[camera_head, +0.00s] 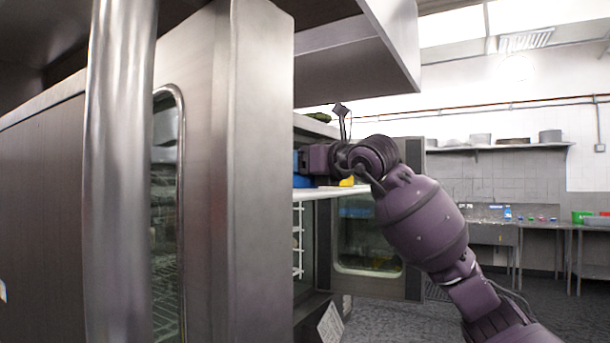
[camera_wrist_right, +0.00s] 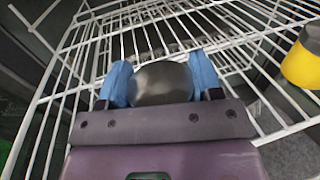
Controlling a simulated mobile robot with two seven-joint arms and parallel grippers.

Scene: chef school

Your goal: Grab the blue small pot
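My right gripper (camera_wrist_right: 161,78) reaches over a white wire rack inside the steel cabinet. In the right wrist view, blue pieces stand on both sides of a dark grey rounded object (camera_wrist_right: 162,84), which fills the gap between them. I cannot tell whether the blue pieces are my fingers or sides of a blue pot, nor whether the gripper is closed on it. In the head view, blue (camera_head: 303,181) shows at the end of my right gripper, partly hidden by the cabinet's edge. My left gripper is not in view.
A yellow pot-like thing (camera_wrist_right: 302,62) with a dark part stands on the wire rack (camera_wrist_right: 75,75), right of my gripper; it also shows in the head view (camera_head: 347,181). A steel door (camera_head: 225,200) with a thick handle fills the left. The floor at right is clear.

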